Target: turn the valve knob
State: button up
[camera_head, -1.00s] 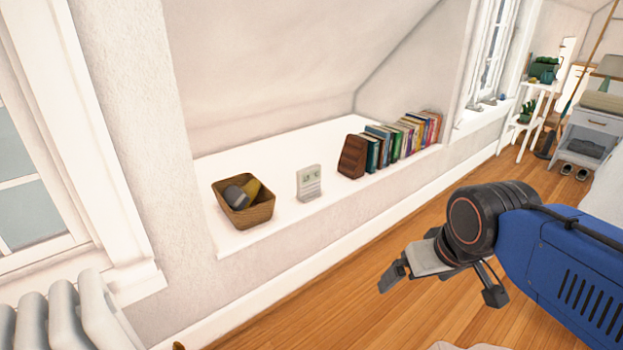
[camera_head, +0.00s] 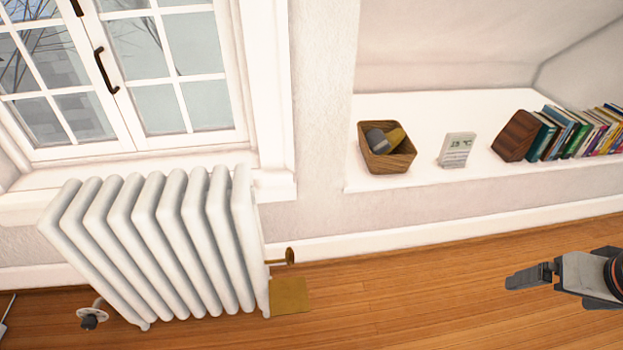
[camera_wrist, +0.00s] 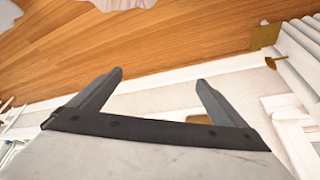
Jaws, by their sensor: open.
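A white ribbed radiator (camera_head: 165,245) stands under the window. A small round brass-brown knob (camera_head: 290,256) sits on a short stem at its right end, above a flat brass-coloured plate (camera_head: 290,296). A dark knob with a pale disc (camera_head: 89,320) is low at the radiator's left end. I cannot tell which one is the valve knob. My gripper (camera_head: 527,278) is at the right edge of the head view, well right of the radiator and apart from both knobs. In the wrist view its two fingers (camera_wrist: 160,80) are spread with nothing between them.
A white ledge (camera_head: 430,110) holds a basket (camera_head: 387,147), a small display device (camera_head: 457,149) and a row of books (camera_head: 575,132). The wooden floor (camera_head: 430,300) between radiator and gripper is clear. The radiator's end (camera_wrist: 297,55) shows in the wrist view.

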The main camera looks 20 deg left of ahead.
aim_at(91, 322)
jog(key=u, duration=1.95)
